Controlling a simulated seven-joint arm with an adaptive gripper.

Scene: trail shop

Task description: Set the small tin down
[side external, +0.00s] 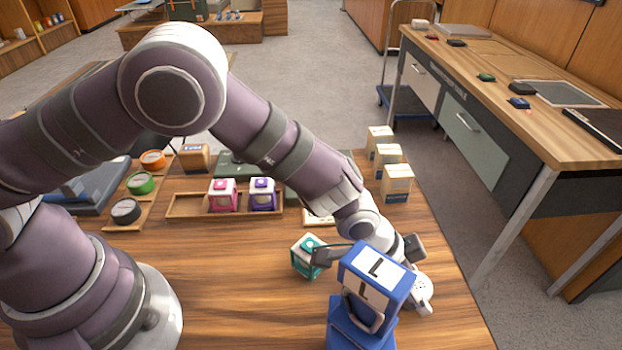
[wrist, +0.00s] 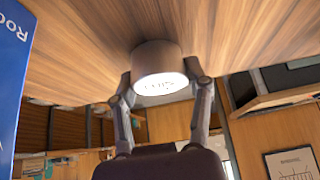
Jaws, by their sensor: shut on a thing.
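The small tin (wrist: 157,60) is a short round cylinder with a dull brown-grey side and a bright white printed face. In the wrist view it sits between the two fingers of my gripper (wrist: 162,84), which is shut on it. The tin's far end is against or very close to the wooden tabletop (wrist: 75,40), with dark shadow around it; I cannot tell whether it touches. In the side view my gripper is low over the table's right front, partly hidden behind a blue box (side external: 375,265) marked L. I cannot make out the tin surely there.
A teal-and-white cube (side external: 306,262) stands left of my gripper. A wooden tray (side external: 190,207) holds pink (side external: 222,196) and purple (side external: 262,195) cubes. Several cartons (side external: 396,183) line the back right. A blue panel (wrist: 14,75) is close on the left in the wrist view.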

